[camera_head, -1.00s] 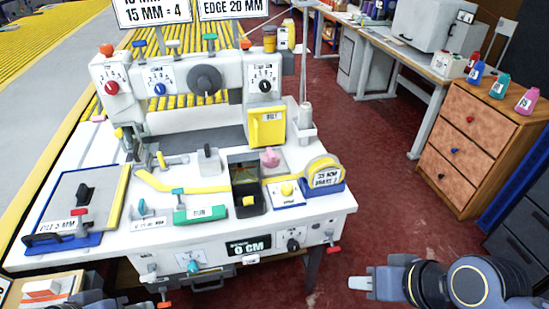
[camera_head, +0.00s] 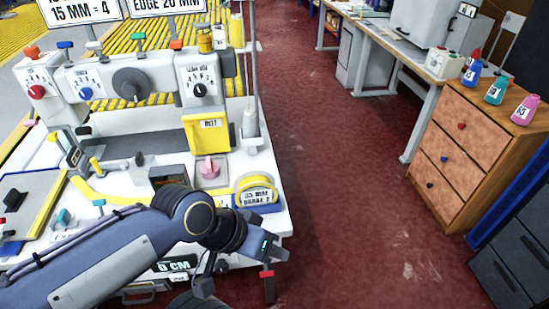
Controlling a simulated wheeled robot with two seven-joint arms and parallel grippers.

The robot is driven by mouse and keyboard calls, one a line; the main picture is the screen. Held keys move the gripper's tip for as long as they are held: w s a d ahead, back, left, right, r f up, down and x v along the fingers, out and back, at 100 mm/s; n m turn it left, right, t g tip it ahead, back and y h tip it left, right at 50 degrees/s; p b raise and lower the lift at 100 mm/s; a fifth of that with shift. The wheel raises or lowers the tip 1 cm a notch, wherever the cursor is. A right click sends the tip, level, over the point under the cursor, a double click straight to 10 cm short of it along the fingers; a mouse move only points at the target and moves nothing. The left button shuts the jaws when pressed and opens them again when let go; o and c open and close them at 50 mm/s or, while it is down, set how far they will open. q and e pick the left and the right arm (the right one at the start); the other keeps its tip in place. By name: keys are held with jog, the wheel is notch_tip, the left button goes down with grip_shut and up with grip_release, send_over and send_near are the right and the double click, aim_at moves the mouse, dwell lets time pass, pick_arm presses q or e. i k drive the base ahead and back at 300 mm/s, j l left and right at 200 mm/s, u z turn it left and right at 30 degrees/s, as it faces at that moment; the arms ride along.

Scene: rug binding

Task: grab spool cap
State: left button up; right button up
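A pale spool-like piece (camera_head: 250,122) stands on an upright rod at the right end of the white binding machine (camera_head: 140,148). I cannot make out a separate spool cap with certainty. My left arm reaches in from the lower left across the machine's front. Its gripper (camera_head: 262,245) is at the machine's front right corner, apart from the spool-like piece and nearer to me. Its fingers are too unclear to show whether they are open or shut. The arm hides much of the front worktop and control panel. My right gripper is out of view.
A yellow tape roll in a blue holder (camera_head: 256,192) sits beside the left gripper. A pink knob (camera_head: 208,168) and yellow box (camera_head: 206,132) stand behind. A wooden drawer cabinet (camera_head: 470,150) is at right. Red floor (camera_head: 345,200) between is clear.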

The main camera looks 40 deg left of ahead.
aim_at(210, 170)
jog(key=i+l, duration=0.25)
jog(key=i, duration=0.2)
jog(key=i+l, duration=0.2)
jog(key=i, duration=0.25)
jog(key=i+u, duration=0.15)
jog(key=u, duration=0.3)
jog(key=i+l+u, duration=0.1)
jog(key=u, duration=0.3)
jog(key=i+l+u, duration=0.15)
jog(key=u, duration=0.3)
jog(key=i+u, duration=0.1)
jog(key=u, duration=0.4)
jog(key=i+l+u, duration=0.1)
jog(key=u, duration=0.4)
jog(key=i+l+u, duration=0.1)
jog(key=u, duration=0.35)
jog(key=i+l+u, duration=0.1)
jog(key=u, duration=0.4)
jog(key=l+u, duration=0.2)
jog(key=u, duration=0.3)
jog(key=l+u, duration=0.2)
jog(key=u, duration=0.3)
jog(key=i+l+u, duration=0.1)
jog(key=l+u, duration=0.15)
jog(key=u, duration=0.2)
jog(key=l+u, duration=0.25)
jog(key=u, duration=0.15)
